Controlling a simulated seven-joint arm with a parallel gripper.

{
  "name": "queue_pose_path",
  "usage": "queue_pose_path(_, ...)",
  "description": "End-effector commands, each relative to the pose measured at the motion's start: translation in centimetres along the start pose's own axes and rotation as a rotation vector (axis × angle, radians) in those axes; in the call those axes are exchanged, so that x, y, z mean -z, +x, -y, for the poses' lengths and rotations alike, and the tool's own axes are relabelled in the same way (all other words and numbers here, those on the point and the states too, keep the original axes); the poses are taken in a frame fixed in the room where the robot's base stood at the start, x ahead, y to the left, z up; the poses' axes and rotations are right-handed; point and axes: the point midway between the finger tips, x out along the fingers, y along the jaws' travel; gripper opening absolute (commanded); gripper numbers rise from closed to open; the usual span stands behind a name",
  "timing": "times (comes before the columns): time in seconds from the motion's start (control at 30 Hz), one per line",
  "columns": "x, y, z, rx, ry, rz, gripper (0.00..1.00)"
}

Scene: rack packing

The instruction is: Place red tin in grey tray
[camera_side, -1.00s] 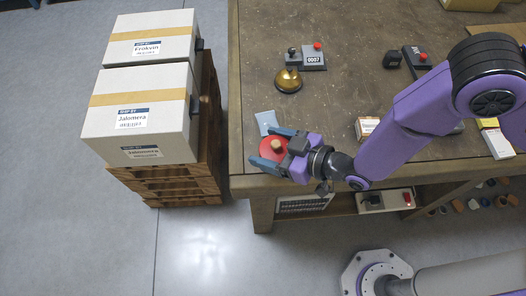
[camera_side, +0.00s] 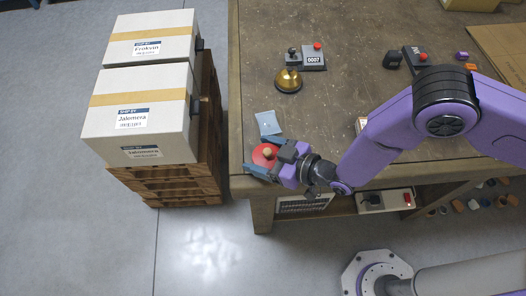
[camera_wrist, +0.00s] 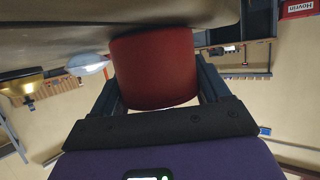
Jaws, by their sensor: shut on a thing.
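A round red tin (camera_side: 261,157) with a small tan knob is between the fingers of my gripper (camera_side: 265,155), at the table's near left corner. In the wrist view the red tin (camera_wrist: 153,72) fills the gap between the two dark fingers, and my gripper (camera_wrist: 155,88) is shut on it. I cannot tell whether the tin touches the tabletop. I cannot make out a grey tray in either view.
A pale blue packet (camera_side: 268,122) lies just behind the tin. A brass bell (camera_side: 288,80) and a grey switch box (camera_side: 312,62) stand farther back on the table (camera_side: 345,85). Two white cartons (camera_side: 140,115) sit on a wooden pallet at the left.

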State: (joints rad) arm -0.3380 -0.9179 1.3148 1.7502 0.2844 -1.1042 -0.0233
Motion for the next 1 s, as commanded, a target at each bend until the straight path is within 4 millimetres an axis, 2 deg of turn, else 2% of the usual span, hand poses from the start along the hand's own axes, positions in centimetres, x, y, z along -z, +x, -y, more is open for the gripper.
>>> queue_pose_path(0.03,-0.1,0.1,0.0,0.0,0.0,-0.002,0.36)
queue_pose_path(0.07,-0.2,0.1,0.0,0.0,0.0,0.0,0.79)
queue_pose_path(0.1,-0.1,0.1,0.0,0.0,0.0,-0.001,0.92)
queue_pose_path(0.13,-0.1,0.1,0.0,0.0,0.0,0.0,1.0)
queue_pose_path(0.67,-0.2,-0.2,0.1,0.001,0.0,0.0,1.0)
queue_pose_path(0.87,-0.1,-2.3,0.0,0.0,-0.001,0.002,1.0)
queue_pose_path(1.0,-0.3,-4.7,0.6,0.002,-0.002,0.003,1.0)
